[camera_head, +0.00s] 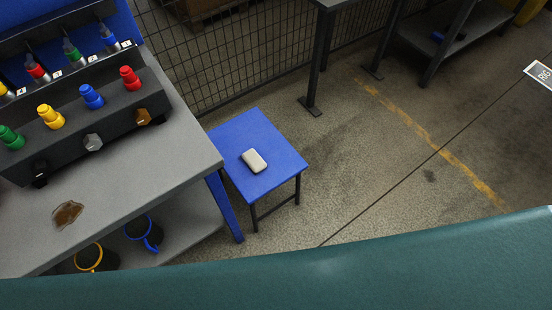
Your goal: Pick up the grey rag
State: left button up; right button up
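A small light-grey folded pad, which looks like the grey rag (254,160), lies flat on a low blue-topped stool (281,171). The stool stands on the floor beside the grey workbench. Nothing touches or covers the rag. Neither of my grippers shows in the head view, so I cannot see whether they are open or shut.
The grey workbench (150,165) at left bears a dark fixture (62,134) with coloured knobs, and a brown stain. Bins with blue (143,233) and yellow (90,258) rims stand below. A wire mesh fence (225,50) is behind. Floor right of the stool is clear.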

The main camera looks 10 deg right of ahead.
aim_at(254, 161)
jog(key=i+l+u, duration=0.1)
jog(key=u, duration=0.35)
jog(key=l+u, duration=0.2)
jog(key=u, duration=0.25)
jog(key=i+l+u, duration=0.15)
jog(key=l+u, duration=0.2)
jog(key=l, duration=0.75)
jog(key=l+u, duration=0.4)
jog(key=l, duration=1.55)
jog(key=k+l, duration=0.15)
jog(key=l, duration=0.65)
